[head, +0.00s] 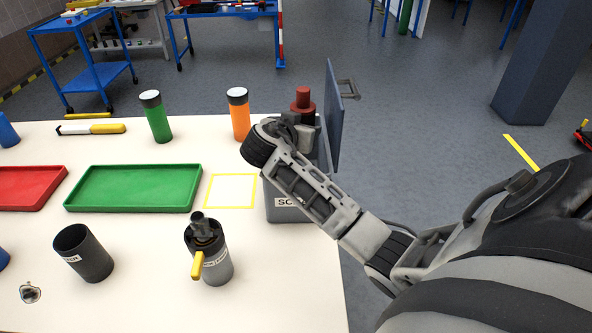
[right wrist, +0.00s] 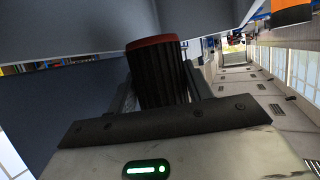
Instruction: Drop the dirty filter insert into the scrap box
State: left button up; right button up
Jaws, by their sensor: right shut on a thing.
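The filter insert is a dark ribbed cylinder with a red end. In the right wrist view the insert (right wrist: 160,75) sits between the fingers of my right gripper (right wrist: 160,98), which is shut on it. In the head view its red end (head: 303,99) stands up above the gripper (head: 303,122), at the scrap box. The grey scrap box (head: 284,207) is at the table's right edge with a partly covered label. Its blue-grey lid (head: 334,118) stands open. My arm hides the box's opening, so I cannot tell how deep the insert is. My left gripper is out of view.
A green tray (head: 135,200), a red tray (head: 28,200), a green bottle (head: 157,118) and an orange bottle (head: 239,116) stand left of the box. A canister with a yellow handle (head: 216,263) and a dark cup (head: 86,254) are nearer. A yellow-outlined square (head: 231,191) is empty.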

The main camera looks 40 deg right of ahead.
jog(key=o, duration=1.1)
jog(key=b+v, duration=0.2)
jog(key=v, duration=1.4)
jog(key=shift+s, duration=0.1)
